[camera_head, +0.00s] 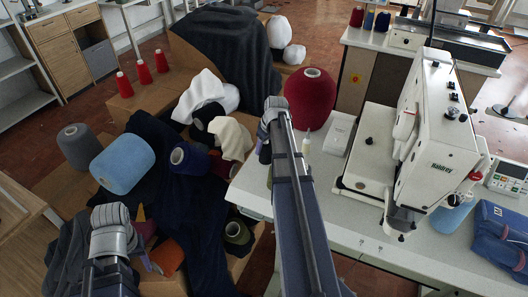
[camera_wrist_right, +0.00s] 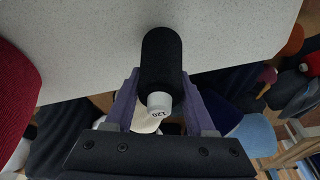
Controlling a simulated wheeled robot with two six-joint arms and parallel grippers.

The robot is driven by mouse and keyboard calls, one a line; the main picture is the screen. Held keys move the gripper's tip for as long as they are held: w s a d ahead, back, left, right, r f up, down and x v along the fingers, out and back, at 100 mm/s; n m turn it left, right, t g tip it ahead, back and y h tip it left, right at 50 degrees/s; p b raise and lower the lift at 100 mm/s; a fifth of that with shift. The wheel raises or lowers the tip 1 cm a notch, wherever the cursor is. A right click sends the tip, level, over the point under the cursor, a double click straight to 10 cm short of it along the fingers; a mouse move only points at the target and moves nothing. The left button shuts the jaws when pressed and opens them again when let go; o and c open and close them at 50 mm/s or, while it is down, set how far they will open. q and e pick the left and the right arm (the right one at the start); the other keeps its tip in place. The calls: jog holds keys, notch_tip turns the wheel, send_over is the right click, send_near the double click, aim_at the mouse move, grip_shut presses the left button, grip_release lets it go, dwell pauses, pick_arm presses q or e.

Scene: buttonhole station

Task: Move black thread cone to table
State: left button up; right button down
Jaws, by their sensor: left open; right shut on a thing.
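The black thread cone (camera_wrist_right: 162,62) shows in the right wrist view, with a white tip marked "120" facing the camera. My right gripper (camera_wrist_right: 160,92) is shut on it, with a purple finger on each side. The cone is over the left edge of the light table (camera_wrist_right: 90,35); I cannot tell whether it touches the top. In the head view the right gripper (camera_head: 266,145) is by the table's left edge, mostly hidden by its own wrist, next to the big red cone. My left gripper (camera_head: 115,235) is open, low over the pile of yarn and cloth, its fingers mostly hidden.
The big red cone (camera_head: 310,98), a small bottle (camera_head: 306,144), a white box (camera_head: 339,134) and a sewing machine (camera_head: 436,135) stand on the table (camera_head: 345,225). Blue folded cloth (camera_head: 500,240) lies at right. Cones and cloth crowd the boxes left, including a light blue cone (camera_head: 123,163).

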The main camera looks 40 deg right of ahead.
aim_at(269, 154)
jog(key=shift+f, duration=0.15)
jog(key=shift+c, duration=1.1)
grip_release()
jog(key=p+v, duration=1.2)
